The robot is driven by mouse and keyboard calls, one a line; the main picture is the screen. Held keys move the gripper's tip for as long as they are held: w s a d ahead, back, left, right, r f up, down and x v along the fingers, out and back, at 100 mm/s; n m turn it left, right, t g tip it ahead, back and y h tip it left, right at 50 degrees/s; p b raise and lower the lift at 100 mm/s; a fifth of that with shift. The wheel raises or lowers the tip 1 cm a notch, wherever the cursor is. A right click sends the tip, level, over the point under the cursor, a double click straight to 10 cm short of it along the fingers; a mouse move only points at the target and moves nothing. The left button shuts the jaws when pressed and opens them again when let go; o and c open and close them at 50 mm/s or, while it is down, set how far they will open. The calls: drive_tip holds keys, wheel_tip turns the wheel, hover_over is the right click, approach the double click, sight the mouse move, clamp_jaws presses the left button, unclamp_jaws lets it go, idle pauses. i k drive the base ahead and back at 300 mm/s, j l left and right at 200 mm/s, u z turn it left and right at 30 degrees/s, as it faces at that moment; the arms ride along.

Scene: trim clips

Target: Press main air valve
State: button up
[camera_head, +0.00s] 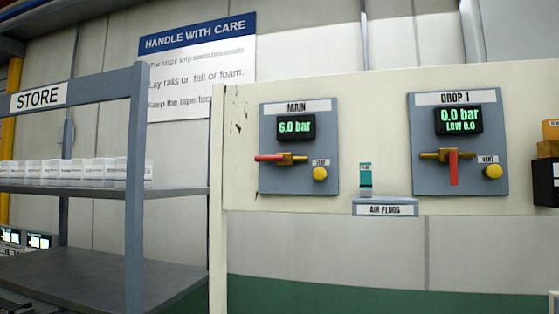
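The main air panel (299,186) is a grey plate on a cream board, labelled MAIN, with a display (296,127) reading 6.0 bar. Below the display is the main air valve (283,158), a brass body with a red handle (270,157) lying roughly level and pointing left. A yellow button (320,173) labelled VENT sits at the valve's lower right. My gripper does not show in this view.
The DROP 1 panel (425,182) at right reads 0.0 bar; its red handle (453,168) points down. A small AIR PLUGS shelf (385,207) projects between the panels. A STORE rack (136,240) with white boxes (70,172) stands left.

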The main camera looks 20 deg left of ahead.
sight(274, 158)
drive_tip(key=j, duration=3.05)
drive_tip(key=i+z, duration=0.05)
